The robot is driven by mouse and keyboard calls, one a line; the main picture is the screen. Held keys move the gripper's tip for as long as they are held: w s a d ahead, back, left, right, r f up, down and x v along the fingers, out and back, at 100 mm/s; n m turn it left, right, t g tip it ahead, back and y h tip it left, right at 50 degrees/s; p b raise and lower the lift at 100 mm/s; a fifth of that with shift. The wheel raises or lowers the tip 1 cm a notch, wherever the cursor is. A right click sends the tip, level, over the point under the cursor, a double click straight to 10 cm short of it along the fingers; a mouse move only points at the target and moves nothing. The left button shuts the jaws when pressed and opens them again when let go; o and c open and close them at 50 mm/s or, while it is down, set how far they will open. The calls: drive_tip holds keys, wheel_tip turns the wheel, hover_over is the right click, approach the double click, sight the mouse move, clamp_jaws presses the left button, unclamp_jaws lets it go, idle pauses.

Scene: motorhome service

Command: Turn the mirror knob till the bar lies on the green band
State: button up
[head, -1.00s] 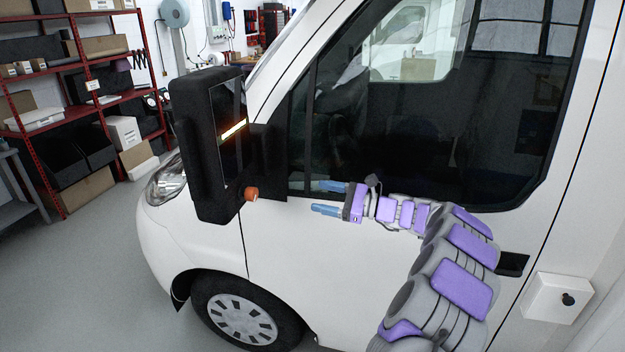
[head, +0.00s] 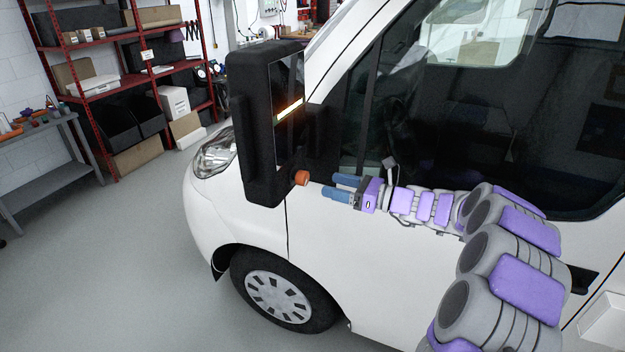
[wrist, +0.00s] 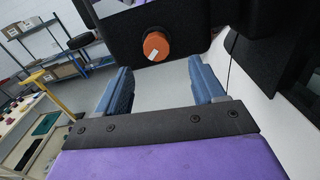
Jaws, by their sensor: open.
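The black wing mirror (head: 262,140) of the white van stands left of my gripper (head: 330,186). Its orange knob (head: 301,178) sticks out low on the mirror's right side. In the wrist view the knob (wrist: 156,46) sits ahead of and between my two open blue fingers, with a pale mark on its face. The fingers do not grip it. I cannot tell the bar and the green band apart at this size.
The van door (head: 370,245) and dark side window (head: 470,120) lie close behind my arm. Red shelving (head: 110,95) and a grey bench (head: 50,170) stand at the left. The grey floor (head: 140,260) left of the van is clear.

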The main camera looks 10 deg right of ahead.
sight(307, 179)
drive_tip(key=x, duration=0.7)
drive_tip(key=shift+s+a, duration=0.3)
drive_tip(key=shift+w+a, duration=0.3)
drive_tip(key=shift+w, duration=0.05)
drive_tip(key=shift+w+d, duration=0.1)
drive_tip(key=shift+d, duration=0.1)
drive_tip(key=shift+d, duration=0.1)
drive_tip(key=shift+a, duration=0.4)
drive_tip(key=c, duration=1.1)
